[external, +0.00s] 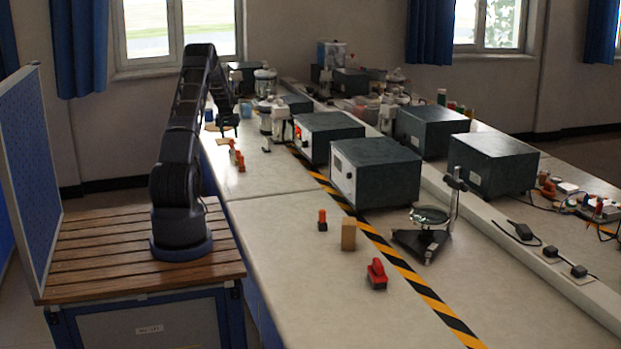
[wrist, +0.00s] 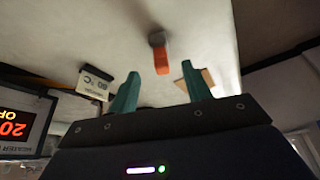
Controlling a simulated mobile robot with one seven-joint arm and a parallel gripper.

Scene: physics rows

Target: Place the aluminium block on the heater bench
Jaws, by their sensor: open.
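My gripper (external: 229,123) is above the far left part of the long bench in the external view. In the wrist view its two green fingers (wrist: 159,74) are apart with nothing held between them. A small grey and orange piece (wrist: 158,52) lies on the bench beyond the fingertips, in line with the gap. I cannot tell whether it is the aluminium block; no plain metal block is clear in either view. The heater bench (external: 326,136) is a dark-topped box with a red lit display, right of my gripper. Its display (wrist: 18,128) shows at the wrist view's left edge.
A 60 °C card (wrist: 95,83) stands left of the fingers. Small orange pieces (external: 239,160) lie below my gripper. Another dark-topped box (external: 375,172), a wooden block (external: 348,234), a red piece (external: 376,274) and a lens stand (external: 424,236) are nearer.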

